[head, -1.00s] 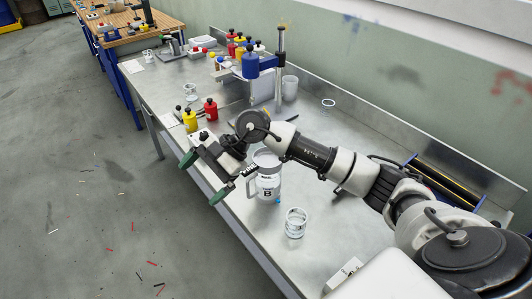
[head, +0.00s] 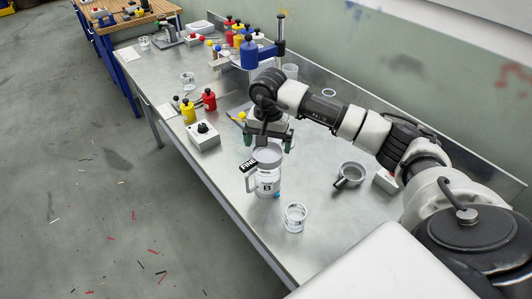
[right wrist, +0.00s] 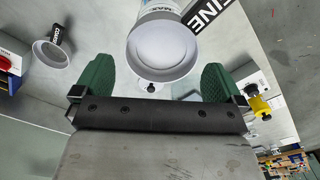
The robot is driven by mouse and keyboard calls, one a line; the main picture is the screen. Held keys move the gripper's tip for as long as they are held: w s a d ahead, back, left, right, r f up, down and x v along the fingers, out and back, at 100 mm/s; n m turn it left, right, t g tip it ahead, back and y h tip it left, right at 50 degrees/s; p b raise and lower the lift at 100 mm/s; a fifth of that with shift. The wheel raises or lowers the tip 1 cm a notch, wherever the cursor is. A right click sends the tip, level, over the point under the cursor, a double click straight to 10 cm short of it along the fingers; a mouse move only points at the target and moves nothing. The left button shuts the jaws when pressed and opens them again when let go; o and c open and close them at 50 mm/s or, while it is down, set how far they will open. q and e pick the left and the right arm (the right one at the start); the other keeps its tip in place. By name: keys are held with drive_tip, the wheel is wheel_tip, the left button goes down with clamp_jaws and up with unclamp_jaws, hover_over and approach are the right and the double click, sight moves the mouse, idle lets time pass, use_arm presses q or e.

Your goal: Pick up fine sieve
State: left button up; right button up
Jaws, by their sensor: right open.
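The fine sieve (head: 267,154) is a grey round cup with a black "FINE" label (head: 248,166) on its handle. It rests on top of a white jug marked B (head: 267,184). In the right wrist view the sieve (right wrist: 162,50) is at top centre, its label at its upper right. My right gripper (head: 269,141) is open and empty, with green fingers just behind and above the sieve. In the right wrist view the gripper (right wrist: 157,80) has its fingers on either side of the sieve's near edge, apart from it. My left gripper is not in view.
A second sieve, labelled coarse (right wrist: 50,53), lies on the bench to the right in the head view (head: 351,172). A glass beaker (head: 295,217) stands in front of the jug. A grey box with a black knob (head: 203,136) and yellow and red bottles (head: 209,99) stand behind left.

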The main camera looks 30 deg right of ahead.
sight(267, 151)
wheel_tip(267, 151, down, 4)
drive_tip(key=shift+w+r+p, duration=0.1)
drive_tip(key=shift+r+p, duration=0.1)
drive_tip(key=shift+p, duration=0.65)
drive_tip(key=shift+f, duration=0.4)
drive_tip(key=shift+c, duration=0.3)
drive_tip(key=c, duration=0.6)
drive_tip(key=shift+r, duration=0.15)
